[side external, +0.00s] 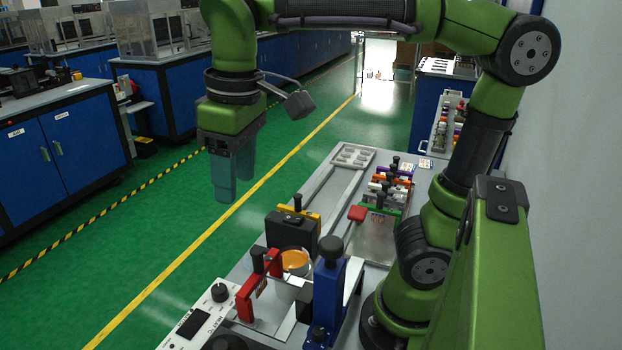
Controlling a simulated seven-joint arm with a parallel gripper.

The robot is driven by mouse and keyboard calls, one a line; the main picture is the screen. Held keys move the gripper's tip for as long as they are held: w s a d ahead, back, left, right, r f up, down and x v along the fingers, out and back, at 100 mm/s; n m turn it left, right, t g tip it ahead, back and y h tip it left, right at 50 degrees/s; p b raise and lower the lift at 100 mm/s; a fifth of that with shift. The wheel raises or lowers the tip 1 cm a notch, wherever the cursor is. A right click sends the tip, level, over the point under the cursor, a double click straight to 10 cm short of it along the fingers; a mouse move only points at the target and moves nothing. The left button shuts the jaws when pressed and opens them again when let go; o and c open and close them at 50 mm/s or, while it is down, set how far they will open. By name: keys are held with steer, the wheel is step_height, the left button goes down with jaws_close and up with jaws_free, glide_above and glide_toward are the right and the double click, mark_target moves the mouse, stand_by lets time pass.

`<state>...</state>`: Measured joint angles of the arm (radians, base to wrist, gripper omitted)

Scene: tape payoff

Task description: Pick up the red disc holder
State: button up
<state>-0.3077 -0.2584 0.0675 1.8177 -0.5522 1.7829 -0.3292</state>
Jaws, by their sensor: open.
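The red holder (247,296) with a dark knob on top stands at the front left of the grey bench, beside a round orange-topped container (294,262). It looks like the red disc holder; its lower part and any disc on it are hard to make out. My gripper (234,185) hangs above and to the left of the bench in the picture, pointing down. Its two blue-grey fingers are apart with nothing between them. It is well clear of the red holder.
A black block (291,231) and a yellow holder (312,217) stand behind the container. A blue upright clamp (328,290) stands to its right. A white control box (198,318) is at front left.

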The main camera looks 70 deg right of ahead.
mark_target(256, 249)
steer(key=shift+g, duration=0.6)
steer(key=f, duration=0.3)
steer(key=s+f, duration=0.1)
steer(key=f, duration=0.2)
steer(key=s+f, duration=0.1)
steer(key=f, duration=0.2)
steer(key=shift+f, duration=0.15)
steer(key=shift+w+d+f, duration=0.1)
steer(key=shift+f, duration=1.3)
steer(key=shift+w+d+f, duration=0.1)
steer(key=shift+f, duration=1.25)
steer(key=shift+c, duration=0.3)
jaws_close()
